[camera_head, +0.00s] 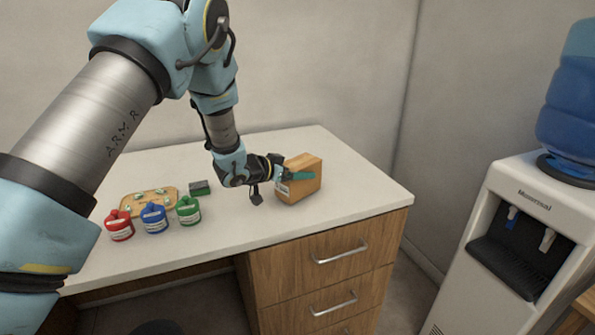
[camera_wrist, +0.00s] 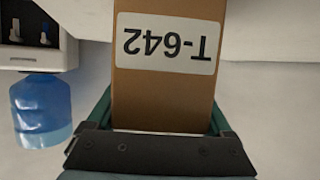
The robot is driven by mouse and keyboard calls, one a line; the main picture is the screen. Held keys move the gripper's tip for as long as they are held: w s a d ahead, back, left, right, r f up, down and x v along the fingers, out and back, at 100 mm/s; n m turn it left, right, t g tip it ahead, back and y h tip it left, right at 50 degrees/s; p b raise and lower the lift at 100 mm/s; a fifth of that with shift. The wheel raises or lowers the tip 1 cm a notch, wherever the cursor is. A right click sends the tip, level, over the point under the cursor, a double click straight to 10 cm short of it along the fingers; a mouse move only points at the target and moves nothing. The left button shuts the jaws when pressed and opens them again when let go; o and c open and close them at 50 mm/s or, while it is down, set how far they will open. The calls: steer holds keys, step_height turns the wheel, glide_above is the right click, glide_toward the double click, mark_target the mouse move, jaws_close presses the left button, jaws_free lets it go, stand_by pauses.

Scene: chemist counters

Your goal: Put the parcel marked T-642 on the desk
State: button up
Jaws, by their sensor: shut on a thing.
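The parcel (camera_head: 303,180) is a brown cardboard box at the right part of the white desk (camera_head: 340,190). In the wrist view the parcel (camera_wrist: 165,90) carries a white label reading T-642, seen upside down. My gripper (camera_head: 297,176) is shut on the parcel, with its green fingers along the box's sides. The parcel appears at or just above the desk top; I cannot tell whether its underside touches.
Red (camera_head: 119,225), blue (camera_head: 154,218) and green (camera_head: 188,210) containers stand at the desk's left. Behind them are a wooden tray (camera_head: 128,208) and a small dark green box (camera_head: 200,188). A water cooler (camera_head: 520,220) stands right of the desk. The desk's front right is clear.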

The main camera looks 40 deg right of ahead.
steer(key=shift+f, duration=0.4)
steer(key=shift+f, duration=0.1)
steer(key=o, duration=1.5)
